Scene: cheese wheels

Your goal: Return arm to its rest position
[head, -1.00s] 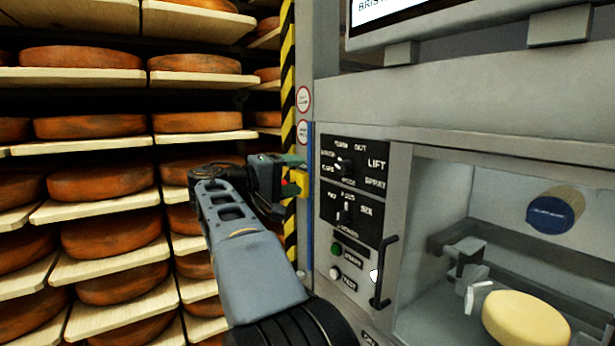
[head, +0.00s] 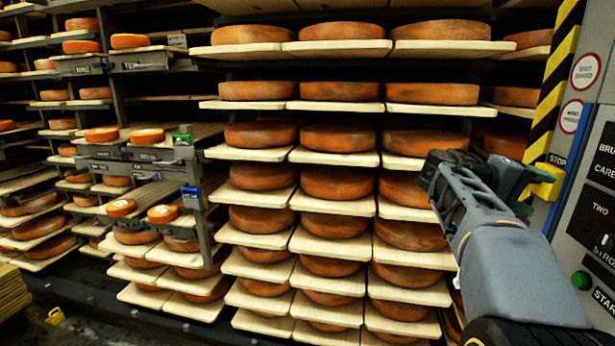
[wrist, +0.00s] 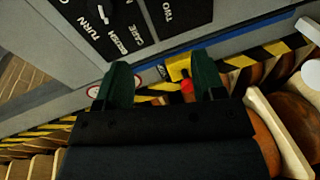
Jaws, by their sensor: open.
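My arm reaches up from the lower right in the head view, and my gripper (head: 522,181) is at its far end, beside the yellow box (head: 547,183) on the striped post. In the wrist view my gripper (wrist: 165,85) has its two dark green fingers spread apart with nothing between them. The yellow box with a red button (wrist: 186,86) shows beyond the fingers in that view. I cannot tell from these frames how far the fingertips are from it.
A control panel (head: 600,200) with a green button (head: 581,280) stands close on the right. A yellow-black striped post (head: 553,80) edges it. Shelves of orange cheese wheels (head: 340,137) fill the middle. A bracket with a blue part (head: 190,192) stands at left.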

